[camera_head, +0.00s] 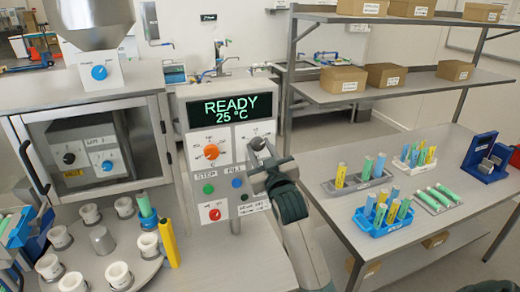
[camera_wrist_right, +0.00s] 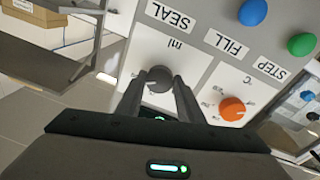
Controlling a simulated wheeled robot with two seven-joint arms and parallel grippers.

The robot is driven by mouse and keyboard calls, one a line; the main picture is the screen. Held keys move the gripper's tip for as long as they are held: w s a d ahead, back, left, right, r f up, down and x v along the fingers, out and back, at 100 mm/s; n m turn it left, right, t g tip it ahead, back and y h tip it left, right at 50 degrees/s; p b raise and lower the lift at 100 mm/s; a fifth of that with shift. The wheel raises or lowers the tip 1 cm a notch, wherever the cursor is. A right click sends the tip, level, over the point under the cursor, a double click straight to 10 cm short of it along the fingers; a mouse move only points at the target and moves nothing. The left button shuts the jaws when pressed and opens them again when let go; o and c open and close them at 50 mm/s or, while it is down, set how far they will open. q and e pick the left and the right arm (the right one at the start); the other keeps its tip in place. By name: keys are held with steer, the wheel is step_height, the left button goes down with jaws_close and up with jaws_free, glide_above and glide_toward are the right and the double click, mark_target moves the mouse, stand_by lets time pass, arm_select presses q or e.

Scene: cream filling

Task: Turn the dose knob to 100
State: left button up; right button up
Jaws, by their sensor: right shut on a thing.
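The dose knob (camera_head: 257,143) is a small grey knob on the upper right of the white control panel (camera_head: 200,180), beside an orange knob (camera_head: 211,151). My right gripper (camera_head: 260,158) reaches up to it from below and partly covers it and its scale. In the right wrist view, where the panel is upside down, the grey knob (camera_wrist_right: 159,79) under the "ml" label sits between the two fingertips of the gripper (camera_wrist_right: 160,84). The fingers are shut on it. Its pointer and scale numbers are not readable. The display (camera_head: 230,110) reads READY, 25 °C.
A turntable (camera_head: 100,268) with several white cups and a yellow bar stands at lower left, below a glass-fronted cabinet (camera_head: 85,150). Blue and green buttons (camera_head: 208,188) sit below the knobs. A side table (camera_head: 335,222) with tube racks is at right.

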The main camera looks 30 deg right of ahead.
steer(key=shift+r, duration=0.15)
steer(key=o, duration=1.1)
steer(key=shift+c, duration=0.2)
steer(key=shift+s+a+f+b, duration=0.1)
steer(key=shift+s+f+b, duration=0.05)
steer(key=shift+s+b, duration=0.15)
steer(key=shift+s+a+f+b, duration=0.1)
steer(key=shift+s+f+b, duration=0.05)
steer(key=shift+s, duration=0.25)
steer(key=p+v, duration=0.1)
steer(key=v, duration=1.5)
steer(key=shift+d, duration=0.1)
